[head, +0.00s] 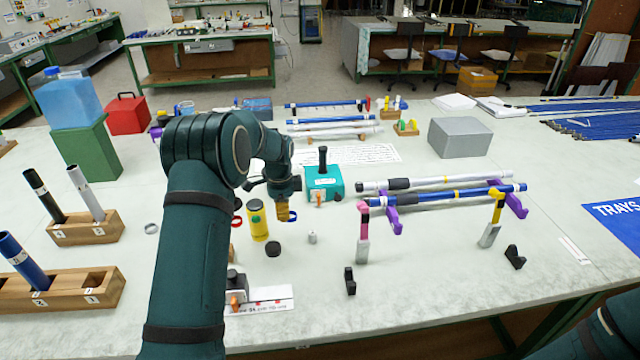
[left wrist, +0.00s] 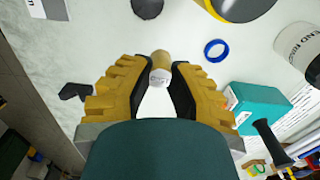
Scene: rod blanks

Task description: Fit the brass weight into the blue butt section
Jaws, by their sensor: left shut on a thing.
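My left gripper (head: 283,210) is above the table in the middle of the head view, its yellow fingers pointing down. In the left wrist view the gripper (left wrist: 160,80) is shut on the brass weight (left wrist: 162,60), a short cylinder with a pale, marked end face. I cannot make the weight out apart from the fingers in the head view. A thick dark blue tube (head: 18,256) leans in a wooden block at the far left. A long blue rod (head: 445,196) lies on purple rests at the right. I cannot tell which is the butt section. My right gripper is not in view.
The numbered wooden block (head: 62,290) has a free hole. Near the left gripper stand a yellow can (head: 257,220), a black cap (head: 273,249), a small grey cylinder (head: 312,238) and a teal box (head: 324,184). Pink and yellow upright pieces stand further right.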

